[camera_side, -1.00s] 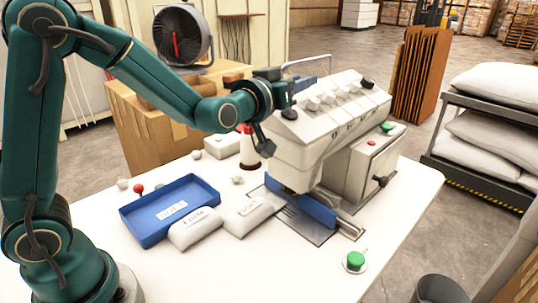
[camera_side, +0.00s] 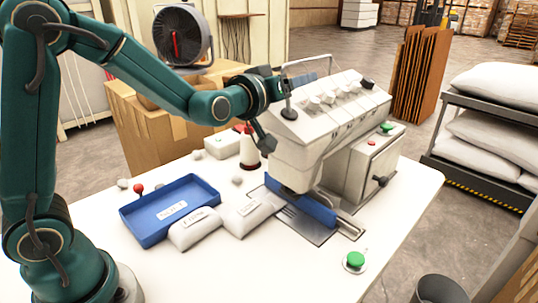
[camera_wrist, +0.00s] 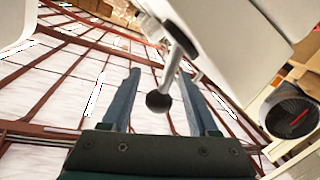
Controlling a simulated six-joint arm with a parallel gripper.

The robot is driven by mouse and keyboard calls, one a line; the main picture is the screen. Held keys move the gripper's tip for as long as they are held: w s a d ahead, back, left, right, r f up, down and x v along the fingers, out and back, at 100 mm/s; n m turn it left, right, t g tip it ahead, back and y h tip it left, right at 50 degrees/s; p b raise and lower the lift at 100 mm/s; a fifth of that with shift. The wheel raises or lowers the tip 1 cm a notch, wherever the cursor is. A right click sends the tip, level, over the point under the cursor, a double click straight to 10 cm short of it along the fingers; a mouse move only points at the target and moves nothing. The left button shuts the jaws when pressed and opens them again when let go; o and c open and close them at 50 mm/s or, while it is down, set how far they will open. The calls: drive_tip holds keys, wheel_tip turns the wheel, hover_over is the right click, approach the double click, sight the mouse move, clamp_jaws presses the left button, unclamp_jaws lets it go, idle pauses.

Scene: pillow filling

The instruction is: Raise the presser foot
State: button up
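The white sewing machine (camera_side: 322,125) stands on the table, with a blue part (camera_side: 312,207) low under its head. In the wrist view, a metal lever (camera_wrist: 172,68) with a black ball knob (camera_wrist: 158,102) reaches out from the white machine body. My gripper (camera_wrist: 160,72) is open, with one blue-grey finger on each side of the lever and knob. Gaps show between the knob and both fingers. The presser foot's height cannot be told.
A green button (camera_side: 355,260) sits at the front right. A fan (camera_side: 183,35) stands behind. The front of the table is clear.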

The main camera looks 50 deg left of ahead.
drive_tip(key=shift+s+d+r, duration=0.1)
drive_tip(key=shift+s+d, duration=0.15)
drive_tip(key=shift+s, duration=1.05)
drive_tip(key=shift+s+d+r, duration=0.1)
drive_tip(key=shift+s+d, duration=0.1)
drive_tip(key=shift+s, duration=1.05)
